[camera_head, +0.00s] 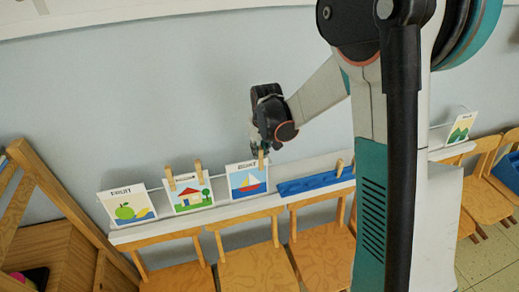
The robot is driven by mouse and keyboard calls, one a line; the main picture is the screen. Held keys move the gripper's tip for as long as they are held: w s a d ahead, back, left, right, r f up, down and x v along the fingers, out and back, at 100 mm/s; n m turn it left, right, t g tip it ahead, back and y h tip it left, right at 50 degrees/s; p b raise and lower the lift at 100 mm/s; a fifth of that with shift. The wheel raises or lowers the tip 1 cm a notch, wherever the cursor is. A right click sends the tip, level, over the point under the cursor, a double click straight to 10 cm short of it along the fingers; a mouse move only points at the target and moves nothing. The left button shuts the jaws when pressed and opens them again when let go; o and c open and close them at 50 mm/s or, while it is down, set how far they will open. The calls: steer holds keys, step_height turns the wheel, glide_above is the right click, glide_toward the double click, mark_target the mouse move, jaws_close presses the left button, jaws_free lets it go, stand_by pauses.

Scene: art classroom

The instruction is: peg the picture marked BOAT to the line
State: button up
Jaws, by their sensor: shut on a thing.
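The picture marked BOAT (246,182) shows a sailboat with a red hull and stands on the white ledge, leaning back. My gripper (262,150) is above its top right corner, pointing down, shut on a wooden peg (261,160). The peg's lower end overlaps the picture's top edge in this view; I cannot tell whether it grips the card. Another wooden peg (339,168) stands at the blue tray (312,183) to the right.
A house picture (188,194) with two pegs at its top and an apple picture (126,207) stand to the left on the ledge (225,211). A mountain picture (461,128) is at far right. Wooden chairs (257,268) line the front. A wooden frame (70,205) is at left.

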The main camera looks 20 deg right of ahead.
steer(key=o, duration=0.9)
steer(key=shift+o, duration=1.2)
steer(key=shift+r, duration=0.15)
steer(key=shift+p+v, duration=2)
steer(key=shift+v, duration=1.35)
steer(key=shift+s, duration=0.1)
